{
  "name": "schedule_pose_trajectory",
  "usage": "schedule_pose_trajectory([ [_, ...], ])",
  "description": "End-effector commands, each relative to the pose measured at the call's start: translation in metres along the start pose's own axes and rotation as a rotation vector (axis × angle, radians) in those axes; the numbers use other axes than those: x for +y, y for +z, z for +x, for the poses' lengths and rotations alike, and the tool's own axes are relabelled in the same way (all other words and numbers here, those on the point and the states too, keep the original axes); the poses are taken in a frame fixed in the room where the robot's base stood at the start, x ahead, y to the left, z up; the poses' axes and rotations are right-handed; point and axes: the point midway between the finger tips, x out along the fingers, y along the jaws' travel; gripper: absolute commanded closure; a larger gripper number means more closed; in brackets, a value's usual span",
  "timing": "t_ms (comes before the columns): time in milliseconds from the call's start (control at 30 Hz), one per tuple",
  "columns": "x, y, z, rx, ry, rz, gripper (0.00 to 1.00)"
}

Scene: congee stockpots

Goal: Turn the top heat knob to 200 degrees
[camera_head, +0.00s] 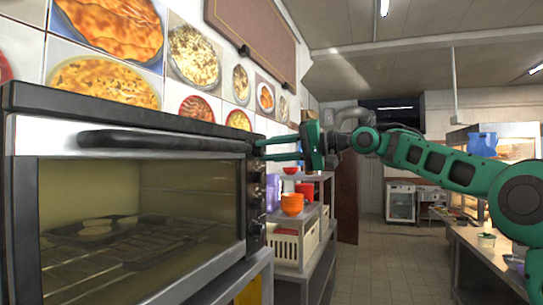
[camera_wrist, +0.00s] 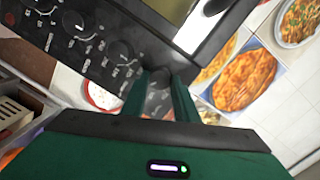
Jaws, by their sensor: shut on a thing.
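The toaster oven (camera_head: 130,190) stands at the left in the head view, with its column of dark heat knobs on a black panel at its right front edge. In the wrist view this panel (camera_wrist: 95,45) runs diagonally, with white dial markings. My gripper (camera_head: 264,150) reaches in from the right, its green fingers at the top of the panel. In the wrist view my gripper (camera_wrist: 160,88) is shut on the top heat knob (camera_wrist: 159,98), one finger on each side. The fingers hide most of the top knob's markings, so I cannot read its setting.
The lower knobs (camera_wrist: 75,20) sit close along the same panel. A shelf rack (camera_head: 318,230) with orange bowls (camera_head: 292,204) and a white basket (camera_head: 285,243) stands just right of the oven. A counter (camera_head: 480,250) lies at the far right, with open floor (camera_head: 385,260) between.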

Motion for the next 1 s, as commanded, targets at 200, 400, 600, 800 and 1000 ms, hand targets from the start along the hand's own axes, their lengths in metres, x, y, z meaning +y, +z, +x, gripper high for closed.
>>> schedule_pose_trajectory([
  [200,0.000,0.000,0.001,0.001,0.000,0.001,0.54],
  [400,0.000,0.000,0.000,0.001,0.000,0.000,0.54],
  [600,0.000,-0.001,-0.007,0.002,0.001,0.000,0.54],
  [800,0.001,-0.001,-0.036,0.004,0.003,0.001,0.54],
  [1000,0.001,-0.001,-0.073,0.004,0.002,0.001,0.54],
])
